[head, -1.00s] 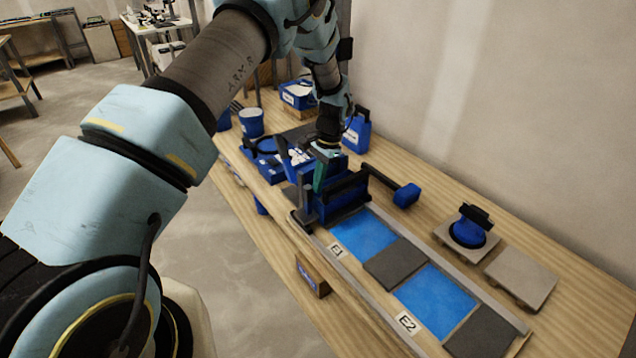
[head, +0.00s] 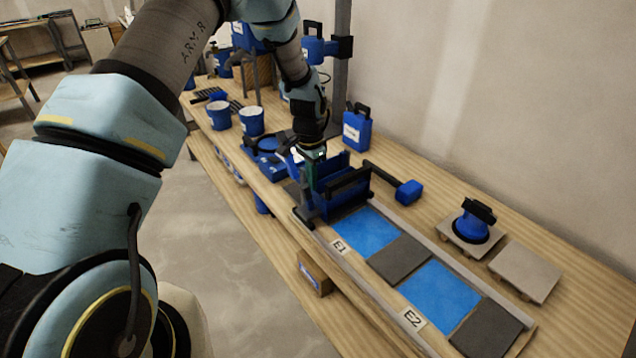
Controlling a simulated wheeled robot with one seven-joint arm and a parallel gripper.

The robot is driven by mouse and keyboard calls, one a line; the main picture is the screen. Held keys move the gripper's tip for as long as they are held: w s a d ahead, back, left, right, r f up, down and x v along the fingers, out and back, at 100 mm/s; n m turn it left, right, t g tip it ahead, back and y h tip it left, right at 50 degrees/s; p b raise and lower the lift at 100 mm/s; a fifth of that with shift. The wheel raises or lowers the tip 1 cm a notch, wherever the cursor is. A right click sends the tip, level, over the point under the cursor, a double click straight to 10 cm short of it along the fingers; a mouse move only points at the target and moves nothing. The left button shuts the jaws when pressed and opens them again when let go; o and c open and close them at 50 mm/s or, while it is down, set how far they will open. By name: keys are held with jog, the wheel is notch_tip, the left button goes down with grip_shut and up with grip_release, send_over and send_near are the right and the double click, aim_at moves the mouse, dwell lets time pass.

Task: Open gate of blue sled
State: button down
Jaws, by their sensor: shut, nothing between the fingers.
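The blue sled (head: 336,205) is a blue box with dark end frames, standing at the far end of the tile lane (head: 403,258). A dark bar runs along its near top edge. My gripper (head: 313,182) points down at the left rear of the sled, with its greenish fingers shut and empty. The fingertips are partly hidden by the sled's side, so I cannot tell whether they touch it. The gate cannot be clearly made out, nor whether it is open or shut.
A blue jug (head: 357,128) stands behind, and blue buckets (head: 251,121) stand at the far left. A suction lifter (head: 472,222) sits on a grey tile, beside a bare tile (head: 525,273).

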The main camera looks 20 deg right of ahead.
jog(key=a+h, duration=0.1)
jog(key=b, duration=0.1)
jog(key=a+h+b, duration=0.1)
jog(key=shift+s+a+f+t+h, duration=0.25)
jog(key=shift+a+t+h, duration=0.05)
jog(key=shift+s+a+f+b, duration=0.1)
jog(key=shift+a+f+b, duration=0.1)
jog(key=shift+a, duration=0.3)
jog(key=shift+s+a+f+b, duration=0.1)
jog(key=shift+a+b, duration=0.05)
jog(key=shift+a, duration=0.3)
jog(key=shift+a+f, duration=0.1)
jog(key=shift+a, duration=0.1)
jog(key=d+r, duration=0.1)
jog(key=r, duration=0.1)
jog(key=w+d+r+p, duration=0.1)
jog(key=d, duration=0.1)
jog(key=shift+d+r, duration=0.1)
jog(key=shift+r, duration=0.3)
jog(key=a+b+v, duration=0.1)
jog(key=v, duration=0.8)
jog(key=shift+s+a+f, duration=0.25)
jog(key=shift+s+a, duration=0.1)
